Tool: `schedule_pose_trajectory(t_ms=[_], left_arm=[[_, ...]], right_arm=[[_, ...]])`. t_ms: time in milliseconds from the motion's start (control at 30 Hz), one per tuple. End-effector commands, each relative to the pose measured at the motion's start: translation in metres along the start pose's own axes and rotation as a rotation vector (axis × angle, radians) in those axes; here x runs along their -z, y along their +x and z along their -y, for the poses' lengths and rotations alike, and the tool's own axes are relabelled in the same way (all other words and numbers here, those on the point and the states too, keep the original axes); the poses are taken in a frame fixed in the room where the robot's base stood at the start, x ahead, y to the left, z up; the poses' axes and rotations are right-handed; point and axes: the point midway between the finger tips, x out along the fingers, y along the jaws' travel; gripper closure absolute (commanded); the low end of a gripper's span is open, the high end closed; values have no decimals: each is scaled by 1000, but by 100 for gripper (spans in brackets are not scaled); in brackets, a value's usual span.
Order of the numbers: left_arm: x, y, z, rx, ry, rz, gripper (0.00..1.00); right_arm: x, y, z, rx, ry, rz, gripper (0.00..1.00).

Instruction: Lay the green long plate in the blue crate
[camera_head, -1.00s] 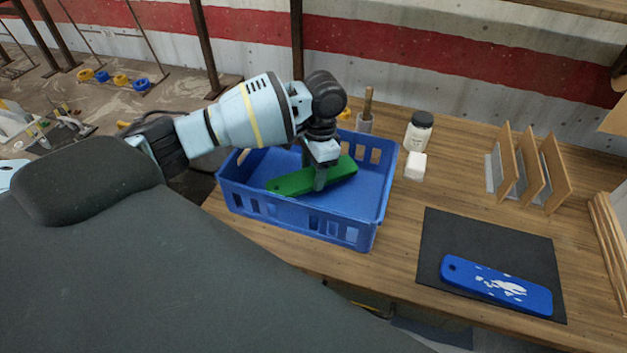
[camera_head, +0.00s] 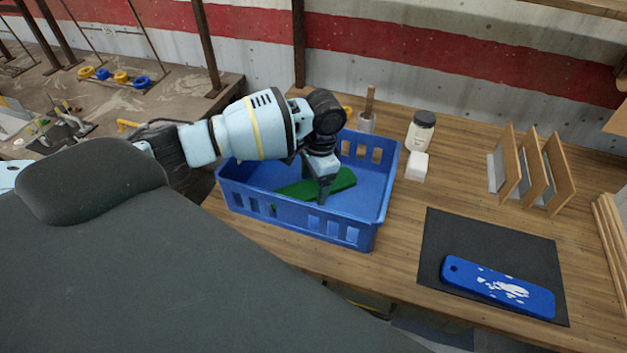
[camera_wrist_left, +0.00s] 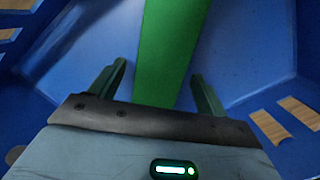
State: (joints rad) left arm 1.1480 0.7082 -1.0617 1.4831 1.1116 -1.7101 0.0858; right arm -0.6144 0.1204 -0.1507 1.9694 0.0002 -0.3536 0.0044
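The green long plate (camera_head: 343,181) lies low inside the blue crate (camera_head: 290,220), slanting across its floor. My left gripper (camera_head: 323,193) reaches down into the crate over the middle of the plate and hides part of it. In the left wrist view the plate (camera_wrist_left: 168,45) runs between the two fingers of the left gripper (camera_wrist_left: 158,88). The fingers are open, with a gap on each side of the plate. The crate's blue floor (camera_wrist_left: 245,50) shows around it. My right gripper is not in view.
A blue plate with white marks (camera_head: 500,288) lies on a black mat (camera_head: 490,240) to the right. A wooden slotted rack (camera_head: 532,170), a dark-lidded bottle (camera_head: 420,132), a white block (camera_head: 417,166) and a cup with a wooden handle (camera_head: 366,123) stand behind. Bare table lies between crate and mat.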

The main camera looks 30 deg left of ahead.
Motion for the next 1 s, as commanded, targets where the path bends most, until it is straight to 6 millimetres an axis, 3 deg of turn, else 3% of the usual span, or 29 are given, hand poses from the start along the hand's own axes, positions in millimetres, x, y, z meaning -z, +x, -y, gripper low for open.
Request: schedule_pose_trajectory(t_ms=[267, 733, 1000], left_arm=[[0, -7, 0, 0, 0, -1, 24], [0, -93, 0, 2, -1, -4, 24], [0, -120, 0, -1, 0, 0, 24]], right_arm=[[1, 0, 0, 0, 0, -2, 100], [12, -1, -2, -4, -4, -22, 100], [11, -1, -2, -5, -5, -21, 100]])
